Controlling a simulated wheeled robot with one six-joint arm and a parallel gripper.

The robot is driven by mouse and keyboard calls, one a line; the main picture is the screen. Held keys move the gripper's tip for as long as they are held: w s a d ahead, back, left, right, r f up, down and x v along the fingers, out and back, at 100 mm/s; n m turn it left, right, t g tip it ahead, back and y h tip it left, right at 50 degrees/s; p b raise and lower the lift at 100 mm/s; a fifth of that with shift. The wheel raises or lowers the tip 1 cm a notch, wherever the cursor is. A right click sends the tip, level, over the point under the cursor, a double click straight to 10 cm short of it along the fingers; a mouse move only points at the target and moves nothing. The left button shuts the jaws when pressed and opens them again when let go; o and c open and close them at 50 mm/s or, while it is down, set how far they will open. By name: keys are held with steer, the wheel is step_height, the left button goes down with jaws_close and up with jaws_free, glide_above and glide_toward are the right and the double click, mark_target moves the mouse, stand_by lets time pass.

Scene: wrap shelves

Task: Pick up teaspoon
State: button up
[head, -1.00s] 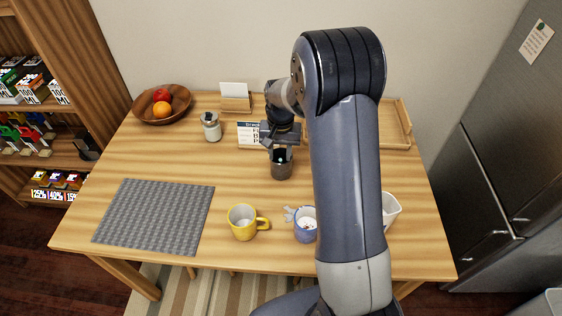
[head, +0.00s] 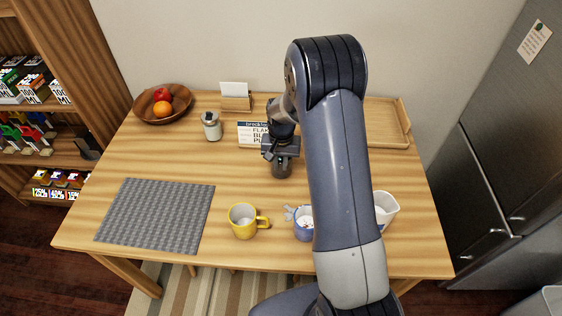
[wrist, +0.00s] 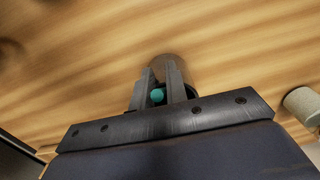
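A dark cylindrical cup (head: 281,171) stands on the table, partly hidden under my gripper (head: 281,158). The cup also shows in the wrist view (wrist: 182,68), just beyond the fingers. My gripper points down over the cup's mouth. In the wrist view, a round teal tip (wrist: 157,95) lies between the two fingers, with a narrow gap around it, so the fingers look open. The tip may be the end of the teaspoon's handle. The rest of it is hidden, and I cannot make out a spoon bowl.
A yellow mug (head: 242,221), a blue mug (head: 303,225) and a white container (head: 386,209) stand near the front edge. A glass jar (head: 212,127), a box (head: 252,134) and a fruit bowl (head: 148,112) are behind. A grey mat (head: 155,215) lies left.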

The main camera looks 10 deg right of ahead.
jaws_close()
